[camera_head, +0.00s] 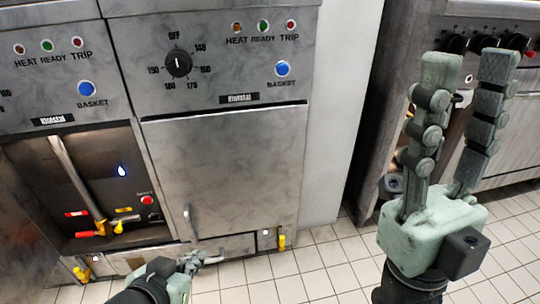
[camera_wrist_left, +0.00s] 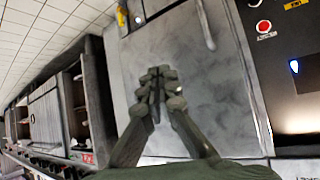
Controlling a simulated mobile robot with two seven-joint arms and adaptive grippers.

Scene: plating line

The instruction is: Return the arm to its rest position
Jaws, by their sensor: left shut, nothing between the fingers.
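My left gripper (camera_head: 196,262) is low in the head view, in front of the lower part of the middle fryer cabinet (camera_head: 225,170). In the left wrist view its fingers meet at the tips (camera_wrist_left: 158,76), shut and empty, with the grey cabinet door behind them. I cannot tell whether it touches the door. My right gripper (camera_head: 470,58) stands at the right of the head view with its fingers pointing up. They are apart and nothing shows between them.
An open fryer bay (camera_head: 95,185) with pipes and yellow and red handles is at left. A cooking range (camera_head: 490,100) with dark knobs stands behind my right gripper. The tiled floor (camera_head: 310,270) is bare between my two grippers.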

